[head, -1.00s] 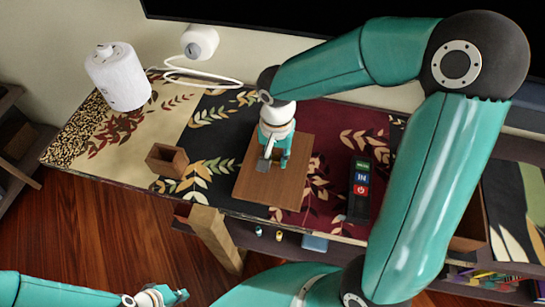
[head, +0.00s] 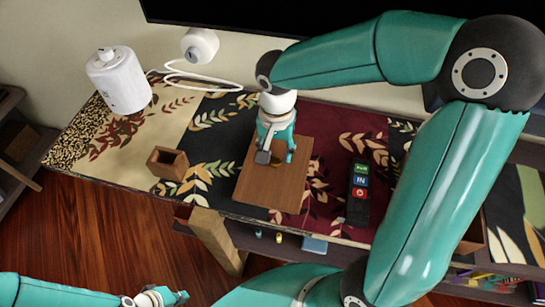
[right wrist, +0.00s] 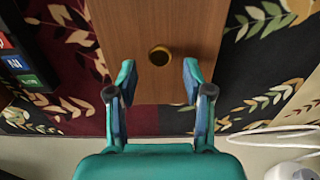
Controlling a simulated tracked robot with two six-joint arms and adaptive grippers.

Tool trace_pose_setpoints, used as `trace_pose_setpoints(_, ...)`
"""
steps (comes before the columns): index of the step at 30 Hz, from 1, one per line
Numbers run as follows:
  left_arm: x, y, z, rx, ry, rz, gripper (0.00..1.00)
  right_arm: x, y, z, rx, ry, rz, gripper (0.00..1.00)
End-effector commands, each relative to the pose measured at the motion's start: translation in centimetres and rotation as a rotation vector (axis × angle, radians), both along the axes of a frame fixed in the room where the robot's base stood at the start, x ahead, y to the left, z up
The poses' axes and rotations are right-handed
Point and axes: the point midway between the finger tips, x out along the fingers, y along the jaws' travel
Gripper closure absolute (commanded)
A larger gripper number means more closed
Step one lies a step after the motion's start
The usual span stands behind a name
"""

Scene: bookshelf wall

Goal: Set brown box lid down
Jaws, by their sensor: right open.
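The brown box lid (head: 272,190) is a flat wooden panel lying on the patterned cloth of the table. My right gripper (head: 276,157) is over the far part of the lid. In the right wrist view my right gripper (right wrist: 158,72) is open and empty, its fingers on either side of the knob's line and apart from it. My left gripper (head: 180,296) is low at the bottom left, away from the table; its jaws are too small to read.
A small open brown box (head: 167,163) stands left of the lid. A black remote-like panel (head: 359,193) lies to the right. A white cylinder (head: 118,82) and a white corded device (head: 200,45) are at the back left. Shelves run below the table.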

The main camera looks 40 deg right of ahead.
Motion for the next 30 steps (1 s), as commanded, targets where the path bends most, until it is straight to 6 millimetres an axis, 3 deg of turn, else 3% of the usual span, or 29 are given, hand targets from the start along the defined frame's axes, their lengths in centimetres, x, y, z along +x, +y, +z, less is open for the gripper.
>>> trace_pose_setpoints(1, 0.0, 0.0, 0.4, 0.0, 0.0, 0.0, 1.0, 0.1, 0.0, 1.4, 0.0, -0.006, -0.001, 0.49)
trace_pose_setpoints(6, 0.0, 0.0, 1.0, 0.0, 0.0, 0.0, 1.0, 0.1, 0.0, 4.8, 0.0, -0.005, 0.001, 0.49)
trace_pose_setpoints(12, 0.0, 0.0, 1.4, 0.0, 0.0, 0.0, 1.0, 0.1, 0.0, 7.4, 0.001, -0.003, 0.0, 0.49)
trace_pose_setpoints(30, 0.0, 0.0, 1.5, 0.0, 0.0, 0.0, 1.0, 0.0, 0.0, 8.0, 0.001, -0.001, 0.0, 0.49)
